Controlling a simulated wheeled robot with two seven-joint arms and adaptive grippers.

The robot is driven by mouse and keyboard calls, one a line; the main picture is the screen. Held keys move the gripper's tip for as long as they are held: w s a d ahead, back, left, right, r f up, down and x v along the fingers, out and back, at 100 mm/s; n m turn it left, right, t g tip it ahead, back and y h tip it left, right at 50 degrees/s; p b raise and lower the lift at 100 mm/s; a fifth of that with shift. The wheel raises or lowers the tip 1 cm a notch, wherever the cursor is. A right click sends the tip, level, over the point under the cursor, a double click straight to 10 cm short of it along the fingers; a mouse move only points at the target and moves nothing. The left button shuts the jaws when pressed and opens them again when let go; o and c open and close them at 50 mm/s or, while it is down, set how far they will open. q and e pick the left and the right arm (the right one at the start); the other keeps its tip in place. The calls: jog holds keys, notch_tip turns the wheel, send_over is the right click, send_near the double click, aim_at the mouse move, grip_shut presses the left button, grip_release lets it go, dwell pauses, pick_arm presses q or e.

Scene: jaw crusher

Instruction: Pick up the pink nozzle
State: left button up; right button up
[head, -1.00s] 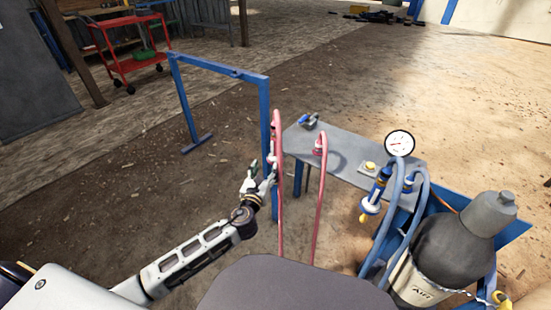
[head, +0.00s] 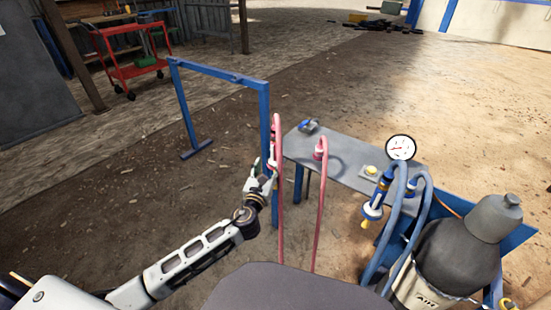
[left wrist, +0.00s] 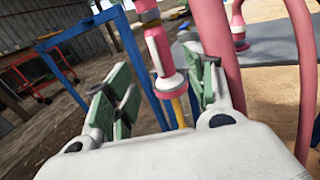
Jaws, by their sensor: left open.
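The pink nozzle (left wrist: 161,58), pink with a white middle band, hangs upright from a pink hose in the left wrist view. In the head view the pink nozzle (head: 272,164) is small, beside the near blue post, and partly covered by my gripper. My left gripper (head: 262,173) is open just below and left of it. In the left wrist view the green-padded fingers of my left gripper (left wrist: 160,88) stand apart on either side of the nozzle's lower end. Contact cannot be told. My right gripper is not in view.
A blue frame (head: 222,73) stands behind my gripper. Pink hoses (head: 319,205) rise close on the right. A grey table (head: 345,170) holds a second pink fitting (head: 320,150). A gauge (head: 400,148), blue hoses and a gas cylinder (head: 458,250) stand farther right.

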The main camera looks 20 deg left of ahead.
aim_at(274, 151)
pick_arm(q)
jog(key=shift+w+a+b, duration=0.1)
jog(key=shift+w+b, duration=0.65)
jog(key=shift+w, duration=2.55)
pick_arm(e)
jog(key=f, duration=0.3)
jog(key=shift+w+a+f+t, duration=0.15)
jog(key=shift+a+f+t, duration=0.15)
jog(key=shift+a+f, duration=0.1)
pick_arm(q)
jog(key=shift+w, duration=0.4)
jog(key=shift+w+a+b, duration=0.1)
jog(key=shift+w+b, duration=0.5)
jog(key=shift+w, duration=0.1)
jog(key=shift+w+b, duration=0.6)
jog(key=shift+w, duration=0.9)
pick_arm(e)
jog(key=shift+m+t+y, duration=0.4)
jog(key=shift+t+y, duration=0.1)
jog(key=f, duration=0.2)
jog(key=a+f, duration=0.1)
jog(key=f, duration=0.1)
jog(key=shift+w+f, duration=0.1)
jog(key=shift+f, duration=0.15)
